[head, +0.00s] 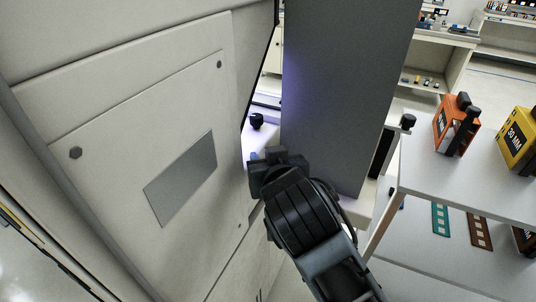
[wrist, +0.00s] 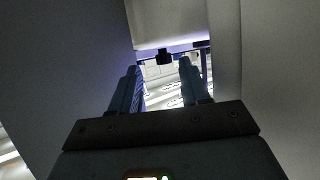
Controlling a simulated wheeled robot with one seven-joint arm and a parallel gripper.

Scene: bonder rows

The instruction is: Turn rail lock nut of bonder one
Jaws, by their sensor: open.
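A black knob (head: 257,120), which looks like the rail lock nut, sits in a lit opening between the pale machine cabinet and a dark grey upright housing. In the wrist view a dark knob (wrist: 164,57) shows ahead, between and beyond the fingertips. My gripper (head: 255,158) is at the mouth of this opening, below the knob in the head view and apart from it. In the wrist view my gripper (wrist: 160,70) has its two bluish fingers apart with nothing between them. The head view hides most of the fingers.
The pale cabinet (head: 120,110) walls the left side, and the dark grey housing (head: 340,90) stands close on the right. The gap between them is narrow. A second black knob (head: 407,121) is right of the housing. A shelf cart (head: 420,178) carries an orange block (head: 452,130) and a yellow block (head: 518,140).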

